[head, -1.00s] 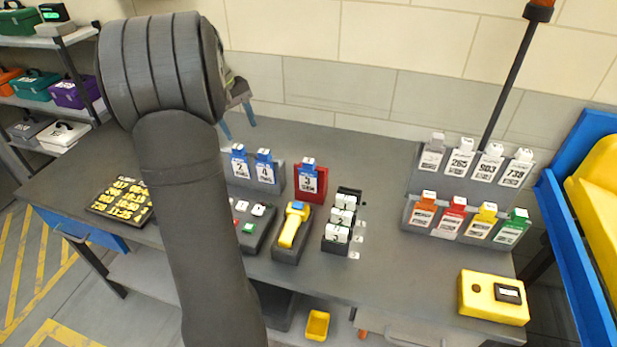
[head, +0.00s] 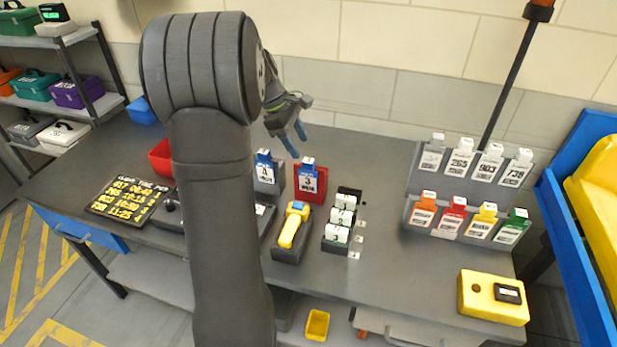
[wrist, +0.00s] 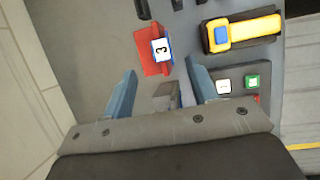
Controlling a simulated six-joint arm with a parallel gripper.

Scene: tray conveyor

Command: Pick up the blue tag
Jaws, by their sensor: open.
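A blue tag marked 3 (head: 308,183) stands in a red holder (head: 322,190) on the bench. In the wrist view, this tag (wrist: 160,50) is just beyond my fingertips. A blue tag marked 4 (head: 265,172) stands in a grey holder (head: 279,178) to its left. My arm hides the left end of that holder. My gripper (head: 296,138) is open and empty, above and behind these holders, fingers pointing down. In the wrist view, my gripper (wrist: 160,68) has its fingers wide apart, with part of the grey holder (wrist: 165,97) showing between them.
A yellow handheld device (head: 290,228) in a cradle and a black rack of white tags (head: 341,222) stand in front. A grey rack of tags (head: 452,218) stands to the right, near a yellow box (head: 493,298). The bench behind the red holder is clear.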

